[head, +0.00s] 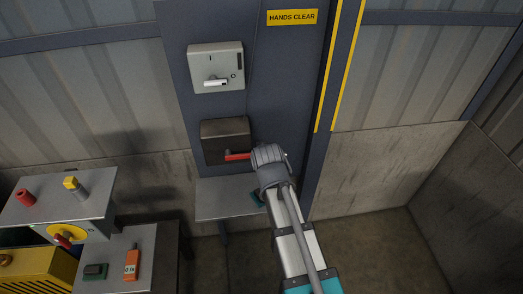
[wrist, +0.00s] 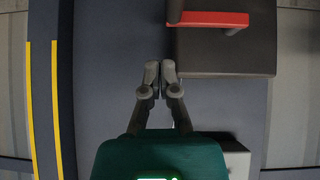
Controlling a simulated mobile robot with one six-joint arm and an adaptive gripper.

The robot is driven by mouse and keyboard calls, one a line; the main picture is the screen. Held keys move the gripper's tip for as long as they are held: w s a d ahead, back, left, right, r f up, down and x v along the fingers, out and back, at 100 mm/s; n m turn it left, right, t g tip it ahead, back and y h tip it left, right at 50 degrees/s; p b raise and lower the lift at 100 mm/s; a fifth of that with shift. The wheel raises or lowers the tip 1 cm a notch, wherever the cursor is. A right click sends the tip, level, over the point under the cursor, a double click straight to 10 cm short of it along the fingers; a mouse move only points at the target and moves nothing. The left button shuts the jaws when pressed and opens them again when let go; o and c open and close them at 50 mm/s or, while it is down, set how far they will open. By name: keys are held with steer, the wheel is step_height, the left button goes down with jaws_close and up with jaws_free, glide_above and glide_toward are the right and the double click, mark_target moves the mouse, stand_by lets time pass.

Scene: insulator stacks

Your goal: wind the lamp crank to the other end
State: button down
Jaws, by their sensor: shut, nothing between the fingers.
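A dark box (head: 226,141) is fixed to the blue-grey panel, with a red crank arm (head: 237,156) on its front. In the head view the arm lies nearly level and its right end meets the outline of my gripper (head: 267,158). In the wrist view the red arm (wrist: 215,19) crosses the dark box (wrist: 225,52), with a dark grip (wrist: 175,10) at its left end, cut by the top edge. My gripper (wrist: 160,76) is shut and empty there, beside the box edge and apart from the grip. In the head view its fingertips are hidden.
A pale switch box (head: 216,67) with a lever is above the dark box. A grey shelf (head: 226,198) juts out below. A yellow-striped post (head: 339,65) stands right of my arm. Benches with a red knob (head: 26,198) and an orange block (head: 132,264) are at lower left.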

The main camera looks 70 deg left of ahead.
steer(key=w+p+v, duration=0.1)
steer(key=p+v, duration=0.3)
steer(key=v, duration=0.3)
steer(key=shift+w+d, duration=0.15)
steer(key=shift+d, duration=0.15)
steer(key=shift+w, duration=0.15)
steer(key=w+d+f+m+t+h+b, duration=0.1)
steer(key=w+d+f+m+h+b, duration=0.2)
steer(key=w+d, duration=1.2)
steer(key=w+d+f+m+h+b, duration=0.1)
steer(key=w+d+f+m+h, duration=0.4)
steer(key=w+d, duration=1)
steer(key=w+d+f+m+g+b, duration=0.1)
steer(key=w+d+f+m+b, duration=0.1)
steer(key=d, duration=1.1)
steer(key=w+d+f+m+g+b, duration=0.1)
steer(key=w+d+f+m, duration=0.1)
steer(key=d, duration=1.1)
steer(key=w+d+f+m+g+b, duration=0.1)
steer(key=w+d+f+m+b, duration=0.1)
steer(key=d, duration=1.1)
steer(key=shift+d+f+m+h+b, duration=0.2)
steer(key=shift+f+m+h+b, duration=0.1)
steer(key=shift+f+m, duration=0.55)
steer(key=shift+r, duration=0.1)
